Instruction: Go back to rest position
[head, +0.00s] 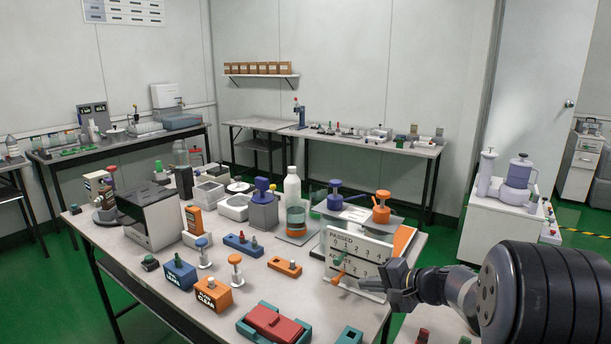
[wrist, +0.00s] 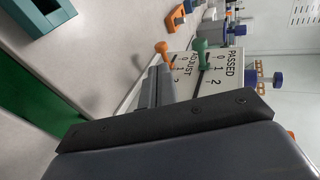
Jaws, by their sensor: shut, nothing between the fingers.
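My gripper (head: 372,284) is shut and empty at the right front of the table, close in front of a white counter board (head: 352,248) marked PASSED and ADJUST. A green peg (head: 340,259) sticks out at the PASSED row and an orange peg (head: 338,277) at the ADJUST row. In the wrist view the closed fingers (wrist: 156,86) are just beside the orange peg (wrist: 163,48), with the green peg (wrist: 201,46) further right. Whether the fingers touch the board or peg I cannot tell.
The table (head: 220,275) is crowded with testers. A red and teal device (head: 273,324) lies at the front, and an orange pump-topped device (head: 381,208) stands behind the board. A white cabinet (head: 500,235) with a purple jug stands at the right. Green floor is open behind the table.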

